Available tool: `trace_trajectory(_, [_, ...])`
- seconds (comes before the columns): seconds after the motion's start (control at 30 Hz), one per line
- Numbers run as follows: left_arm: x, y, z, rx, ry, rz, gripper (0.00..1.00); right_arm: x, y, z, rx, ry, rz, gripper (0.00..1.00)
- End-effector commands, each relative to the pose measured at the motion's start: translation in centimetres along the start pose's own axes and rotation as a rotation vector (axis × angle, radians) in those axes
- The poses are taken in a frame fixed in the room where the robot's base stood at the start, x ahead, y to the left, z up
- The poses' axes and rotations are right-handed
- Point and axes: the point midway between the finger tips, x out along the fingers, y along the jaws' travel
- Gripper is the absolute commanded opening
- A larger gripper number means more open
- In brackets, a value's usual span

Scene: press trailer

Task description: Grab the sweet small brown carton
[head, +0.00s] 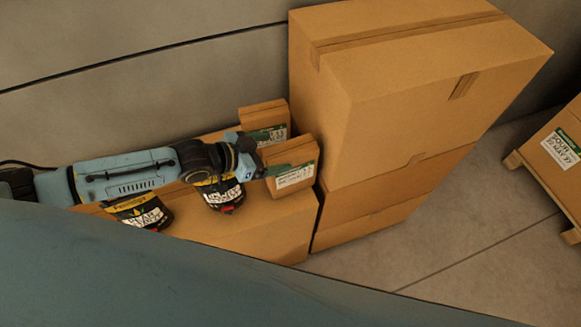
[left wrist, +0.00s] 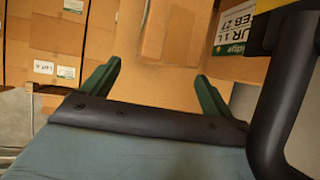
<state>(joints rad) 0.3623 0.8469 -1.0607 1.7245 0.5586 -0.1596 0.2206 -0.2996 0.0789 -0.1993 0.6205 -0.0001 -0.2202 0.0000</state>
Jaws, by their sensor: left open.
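Two small brown cartons with green and white labels stand on a large brown box: a nearer one (head: 294,184) and a farther one (head: 264,108). Their label words are too small to read in the head view. My left gripper (head: 268,168) is open at the nearer carton's left side, overlapping it in the picture. In the left wrist view its green fingers (left wrist: 158,85) are spread with nothing gripped. A brown carton (left wrist: 172,28) shows beyond the gap. A carton label at the right edge (left wrist: 235,28) reads partly "UR 1". My right gripper is not in view.
Two dark jars with yellow labels (head: 220,193) (head: 140,212) stand on the large box (head: 262,230) under my left arm. A tall stack of big cartons (head: 420,95) rises just right of the small cartons. A labelled box (head: 560,150) sits on a pallet at far right.

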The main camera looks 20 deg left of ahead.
Motion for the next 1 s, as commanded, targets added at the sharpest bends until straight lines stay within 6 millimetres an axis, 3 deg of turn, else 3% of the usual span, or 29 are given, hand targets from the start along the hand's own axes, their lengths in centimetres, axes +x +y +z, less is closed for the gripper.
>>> trace_trajectory(0.3, [4.3,0.2,0.0,0.0,0.002,0.001,0.86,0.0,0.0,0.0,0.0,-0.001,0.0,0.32])
trace_trajectory(0.63, [4.8,0.2,0.0,0.0,0.001,0.0,0.85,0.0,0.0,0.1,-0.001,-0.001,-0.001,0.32])
trace_trajectory(1.0, [4.8,0.2,0.0,0.0,0.001,0.001,0.37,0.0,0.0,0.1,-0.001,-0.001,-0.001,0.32])
